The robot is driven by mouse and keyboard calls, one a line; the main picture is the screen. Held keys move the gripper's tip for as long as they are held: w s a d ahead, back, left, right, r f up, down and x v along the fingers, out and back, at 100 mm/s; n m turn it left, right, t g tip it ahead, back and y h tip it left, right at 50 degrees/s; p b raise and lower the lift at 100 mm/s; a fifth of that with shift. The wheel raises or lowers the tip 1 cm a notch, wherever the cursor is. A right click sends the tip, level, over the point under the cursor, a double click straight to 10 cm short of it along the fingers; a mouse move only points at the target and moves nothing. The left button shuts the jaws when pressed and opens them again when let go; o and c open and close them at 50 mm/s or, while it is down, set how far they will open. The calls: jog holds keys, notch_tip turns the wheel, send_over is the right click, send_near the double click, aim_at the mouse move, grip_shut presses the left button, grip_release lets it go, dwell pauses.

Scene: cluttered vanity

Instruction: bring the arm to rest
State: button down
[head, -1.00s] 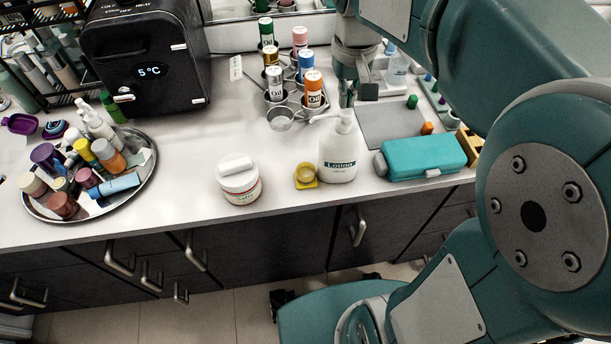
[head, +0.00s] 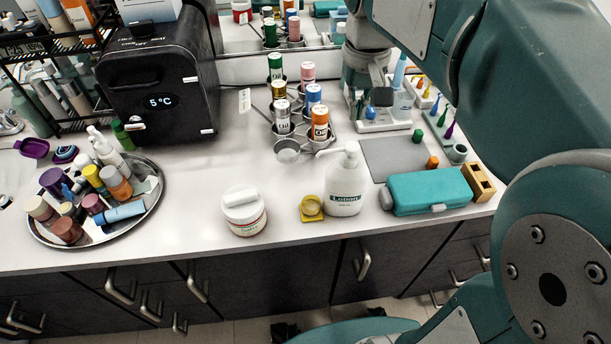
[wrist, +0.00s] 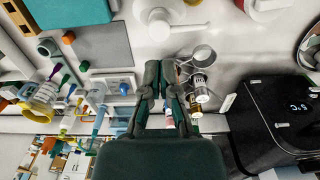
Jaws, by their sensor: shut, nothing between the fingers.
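My gripper (wrist: 161,68) is shut and empty in the wrist view, its dark fingertips together above the counter. In the head view my wrist hangs at the upper middle, behind the lotion bottle and right of the bottle rack; the fingertips are hard to make out there. The white lotion pump bottle (head: 344,185) stands upright on the counter. It also shows in the wrist view (wrist: 160,22), beyond the fingertips. A holder of metal rings (head: 300,130) carries several labelled bottles left of my wrist; it shows close beside the fingers in the wrist view (wrist: 203,58).
A black mini fridge (head: 160,85) and a round tray (head: 150,215) of cosmetics are at left. A white jar (head: 243,212) and yellow dish (head: 311,207) stand near the front edge. A teal case (head: 430,191) and grey mat (head: 393,158) are at right. A mirror stands behind.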

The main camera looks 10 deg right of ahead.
jog(key=s+f+t, duration=0.2)
jog(key=s, duration=0.5)
jog(key=s+f+t, duration=0.3)
jog(key=s, duration=0.4)
jog(key=shift+s+f+t, duration=0.15)
jog(key=shift+f+t, duration=0.15)
jog(key=shift+f, duration=0.05)
jog(key=shift+r, duration=0.15)
dwell(0.9)
